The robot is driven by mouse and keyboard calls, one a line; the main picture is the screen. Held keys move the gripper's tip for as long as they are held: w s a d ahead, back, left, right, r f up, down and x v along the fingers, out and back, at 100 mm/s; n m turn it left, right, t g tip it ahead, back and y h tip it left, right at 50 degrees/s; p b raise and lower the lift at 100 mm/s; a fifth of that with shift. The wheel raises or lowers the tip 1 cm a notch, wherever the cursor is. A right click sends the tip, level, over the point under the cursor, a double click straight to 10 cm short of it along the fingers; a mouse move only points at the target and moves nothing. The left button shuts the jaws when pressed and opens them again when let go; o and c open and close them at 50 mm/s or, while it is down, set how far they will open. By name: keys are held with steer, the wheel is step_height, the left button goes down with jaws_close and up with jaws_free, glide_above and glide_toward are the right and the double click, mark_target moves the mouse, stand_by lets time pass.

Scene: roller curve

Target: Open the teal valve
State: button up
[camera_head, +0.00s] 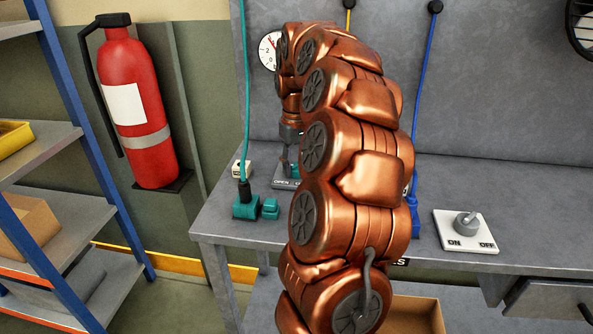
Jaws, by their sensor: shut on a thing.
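Only a little teal shows between the fingers, so how far the handle is turned cannot be told. My copper arm covers the right part of the plate.
A teal plug (246,207) with a cord and a teal block (271,209) sit near the bench's left front. An ON/OFF switch (466,229) is at right. A fire extinguisher (142,109) and shelves (42,153) stand left. A gauge (267,50) is behind.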

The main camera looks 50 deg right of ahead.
mark_target(297, 162)
steer(key=shift+m+b, duration=0.3)
steer(key=shift+m, duration=0.3)
steer(key=o, duration=1.1)
steer(key=shift+r, duration=0.2)
steer(key=shift+r, duration=3.6)
